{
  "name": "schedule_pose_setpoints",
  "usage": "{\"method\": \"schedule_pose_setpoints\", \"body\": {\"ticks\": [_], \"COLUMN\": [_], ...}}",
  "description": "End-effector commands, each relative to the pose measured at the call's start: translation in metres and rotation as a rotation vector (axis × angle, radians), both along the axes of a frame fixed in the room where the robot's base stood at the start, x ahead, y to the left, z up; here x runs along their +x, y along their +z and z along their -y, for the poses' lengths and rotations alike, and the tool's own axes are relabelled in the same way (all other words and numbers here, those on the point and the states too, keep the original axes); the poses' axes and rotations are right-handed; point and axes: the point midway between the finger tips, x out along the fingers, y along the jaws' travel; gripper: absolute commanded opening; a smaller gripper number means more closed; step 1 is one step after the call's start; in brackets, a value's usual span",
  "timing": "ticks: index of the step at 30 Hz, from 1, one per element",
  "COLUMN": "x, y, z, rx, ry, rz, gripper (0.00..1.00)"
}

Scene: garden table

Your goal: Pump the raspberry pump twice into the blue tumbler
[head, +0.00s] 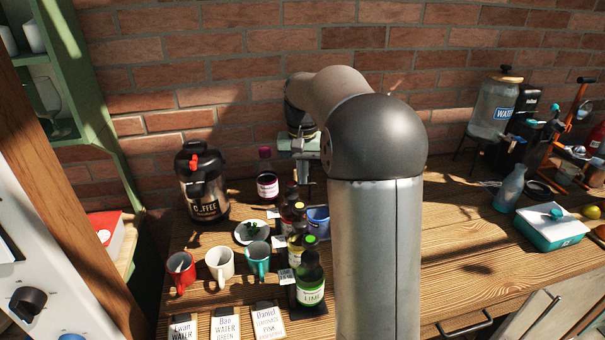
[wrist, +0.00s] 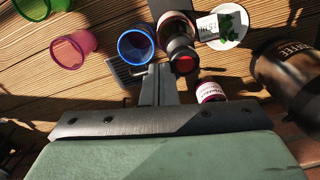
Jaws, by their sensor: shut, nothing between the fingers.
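The blue tumbler (head: 318,222) stands behind the row of bottles in the head view, partly hidden by my arm; in the wrist view it (wrist: 137,43) stands open-topped on a dark grate. A dark bottle with a red top (wrist: 181,50) stands right beside it. It seems to be the raspberry pump, but its label cannot be read. My gripper (wrist: 160,72) is shut and empty, its fingertips close to the red top and the tumbler's near side. I cannot tell whether it touches the top. In the head view my gripper (head: 304,174) is above the back of the row.
A lime bottle (head: 310,285) fronts the row. A pink-labelled bottle (head: 267,184) and coffee dispenser (head: 203,185) stand behind. Red (head: 181,270), white (head: 220,265) and teal (head: 257,260) mugs stand left. Pink (wrist: 73,46) and green (wrist: 33,6) tumblers are left in the wrist view.

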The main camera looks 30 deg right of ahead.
Motion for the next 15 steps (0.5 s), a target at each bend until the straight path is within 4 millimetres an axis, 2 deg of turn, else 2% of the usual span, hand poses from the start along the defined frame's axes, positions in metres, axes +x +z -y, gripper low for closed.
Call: {"method": "schedule_pose_setpoints", "body": {"ticks": [15], "x": [0.000], "y": [0.029], "z": [0.000], "rx": [0.000], "ry": [0.000], "rz": [0.000], "gripper": [0.00]}}
